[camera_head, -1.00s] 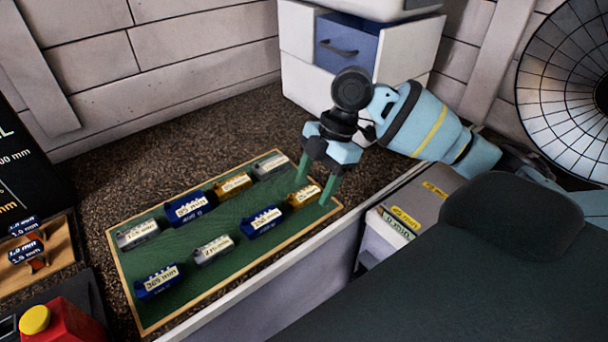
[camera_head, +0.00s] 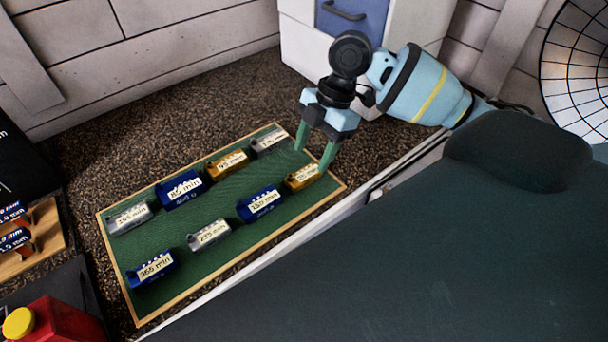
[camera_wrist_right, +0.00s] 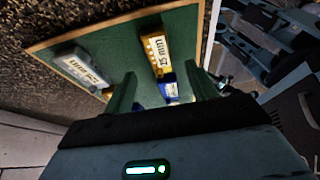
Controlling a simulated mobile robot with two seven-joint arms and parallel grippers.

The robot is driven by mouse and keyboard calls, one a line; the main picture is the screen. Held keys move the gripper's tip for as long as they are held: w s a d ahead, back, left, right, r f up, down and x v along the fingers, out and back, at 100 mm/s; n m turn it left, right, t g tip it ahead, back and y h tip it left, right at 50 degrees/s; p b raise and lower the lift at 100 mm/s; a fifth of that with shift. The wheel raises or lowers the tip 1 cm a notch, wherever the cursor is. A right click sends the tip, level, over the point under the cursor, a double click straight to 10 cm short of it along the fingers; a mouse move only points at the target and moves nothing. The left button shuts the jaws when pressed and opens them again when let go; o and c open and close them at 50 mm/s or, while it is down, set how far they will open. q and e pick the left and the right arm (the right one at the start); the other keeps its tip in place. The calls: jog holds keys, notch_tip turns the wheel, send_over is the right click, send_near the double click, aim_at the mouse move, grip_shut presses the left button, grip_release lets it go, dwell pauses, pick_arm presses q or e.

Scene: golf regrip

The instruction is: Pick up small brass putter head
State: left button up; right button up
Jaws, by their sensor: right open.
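Two brass putter heads with white labels lie on a green mat (camera_head: 225,222). The smaller-looking one (camera_head: 302,178) is at the right end of the front row, the other (camera_head: 227,165) in the back row. My right gripper (camera_head: 312,160) is open and empty, with its green fingertips just above and behind the front brass head in the head view. In the right wrist view a brass head (camera_wrist_right: 156,50) shows beyond the gap between the open fingers (camera_wrist_right: 162,72), apart from them. My left gripper is not in view.
Blue heads (camera_head: 259,204) and silver heads (camera_head: 209,234) lie beside the brass ones on the wood-edged mat. A white cabinet with a blue drawer (camera_head: 350,20) stands behind. A red container (camera_head: 58,322) is front left. Speckled counter is bare behind the mat.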

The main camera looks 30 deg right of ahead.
aim_at(304, 174)
jog(key=shift+x, duration=2.5)
grip_shut()
jog(key=shift+r, duration=0.1)
jog(key=shift+w+r, duration=0.1)
jog(key=shift+r, duration=0.45)
notch_tip(304, 174, up, 2)
jog(key=shift+d+r, duration=0.1)
jog(key=shift+r, duration=0.1)
jog(key=s+a, duration=0.2)
jog(key=s, duration=0.5)
jog(key=s+a+r, duration=0.1)
jog(key=s+a, duration=0.2)
jog(key=s, duration=0.5)
jog(key=shift+a+p, duration=0.3)
jog(key=shift+p, duration=0.05)
